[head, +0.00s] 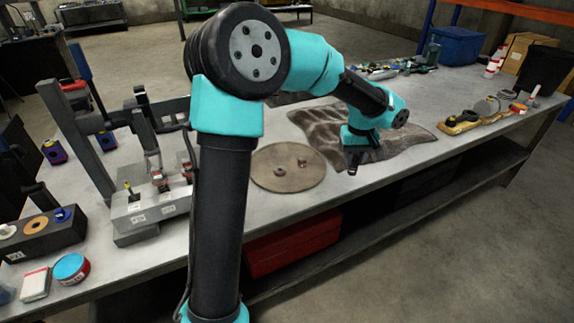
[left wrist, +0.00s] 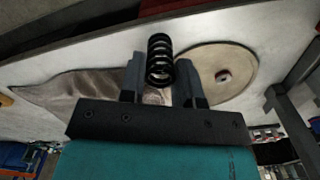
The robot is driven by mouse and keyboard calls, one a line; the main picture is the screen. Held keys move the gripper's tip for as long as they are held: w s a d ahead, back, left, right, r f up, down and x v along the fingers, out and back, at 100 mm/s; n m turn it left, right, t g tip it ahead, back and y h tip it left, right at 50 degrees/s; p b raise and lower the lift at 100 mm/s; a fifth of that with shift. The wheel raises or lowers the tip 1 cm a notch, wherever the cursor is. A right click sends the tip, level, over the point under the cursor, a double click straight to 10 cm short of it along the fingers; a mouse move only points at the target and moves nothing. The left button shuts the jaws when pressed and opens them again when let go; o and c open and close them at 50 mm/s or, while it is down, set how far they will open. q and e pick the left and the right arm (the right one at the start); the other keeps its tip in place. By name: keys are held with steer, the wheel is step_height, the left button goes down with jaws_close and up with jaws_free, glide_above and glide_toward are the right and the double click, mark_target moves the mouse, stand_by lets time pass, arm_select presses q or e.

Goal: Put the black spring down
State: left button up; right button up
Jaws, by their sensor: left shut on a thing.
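The black spring (left wrist: 159,60) is between the two fingers of my left gripper (left wrist: 158,80) in the left wrist view, and the gripper is shut on it. In the head view my left gripper (head: 353,160) points down over the front part of a brown cloth (head: 400,137) on the bench. The spring cannot be made out there. A round tan disc (head: 288,181) lies left of the cloth with small metal parts on it; it also shows in the left wrist view (left wrist: 238,62), beside the spring. My right gripper is not in view.
A grey metal fixture (head: 145,205) stands left of the disc. A yellow tray (head: 475,120) with tools lies at the right, and a blue bin (head: 456,46) stands at the back. The bench front edge is close to the cloth and disc.

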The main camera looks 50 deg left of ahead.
arm_select(q)
steer(key=s+a+f+n, duration=0.3)
steer(key=s+a+n, duration=0.1)
steer(key=a+n, duration=0.5)
steer(key=s+a+f+n, duration=0.4)
steer(key=s+a+n, duration=0.1)
steer(key=a+n, duration=0.4)
steer(key=shift+s+a, duration=0.3)
steer(key=shift+a, duration=0.6)
glide_toward(281, 157)
steer(key=shift+w+f, duration=0.1)
steer(key=shift+w, duration=0.05)
steer(key=shift+f, duration=1.75)
steer(key=shift+d+f, duration=0.1)
steer(key=shift+f, duration=0.05)
